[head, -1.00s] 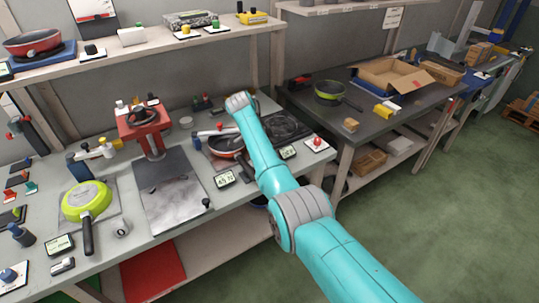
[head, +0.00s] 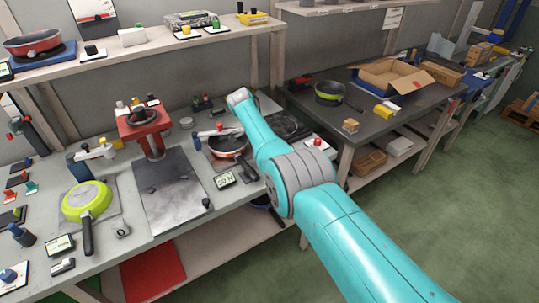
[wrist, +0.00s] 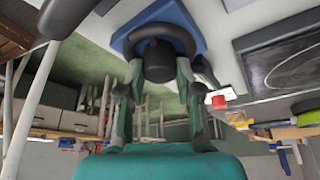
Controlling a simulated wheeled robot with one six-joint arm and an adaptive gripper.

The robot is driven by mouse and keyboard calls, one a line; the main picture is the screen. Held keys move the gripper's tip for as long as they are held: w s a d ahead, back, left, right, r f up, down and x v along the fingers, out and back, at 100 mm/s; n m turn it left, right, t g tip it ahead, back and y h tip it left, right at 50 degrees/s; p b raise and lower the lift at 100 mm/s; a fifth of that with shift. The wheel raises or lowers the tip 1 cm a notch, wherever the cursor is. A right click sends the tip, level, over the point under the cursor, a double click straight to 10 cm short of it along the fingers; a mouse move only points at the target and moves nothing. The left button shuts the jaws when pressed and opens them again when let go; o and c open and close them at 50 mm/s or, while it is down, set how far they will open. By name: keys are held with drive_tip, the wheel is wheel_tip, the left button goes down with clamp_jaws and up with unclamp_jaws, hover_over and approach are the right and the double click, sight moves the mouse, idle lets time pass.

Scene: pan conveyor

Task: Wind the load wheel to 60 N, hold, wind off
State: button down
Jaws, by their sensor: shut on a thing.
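The load wheel (wrist: 130,35) shows in the wrist view as a dark ring with a thick black hub, set on a blue base (wrist: 196,22). My gripper (wrist: 157,78) is shut on the wheel, with its fingers on either side of the hub. In the head view my arm hides the gripper and the wheel. A small display (head: 225,180) stands at the bench's front edge; its digits are too small to read surely. A pan with a reddish side (head: 229,146) sits left of my arm.
A red button (head: 318,143) on a white plate stands right of my arm; it also shows in the wrist view (wrist: 219,102). A dark hob plate (head: 287,125) lies behind. A red press (head: 150,128) and a green pan (head: 87,200) stand at left.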

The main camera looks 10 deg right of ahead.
idle(0.4)
drive_tip(key=c, duration=0.8)
unclamp_jaws()
drive_tip(key=v, duration=0.7)
drive_tip(key=shift+w+a+r, duration=0.1)
drive_tip(key=shift+a+r, duration=0.05)
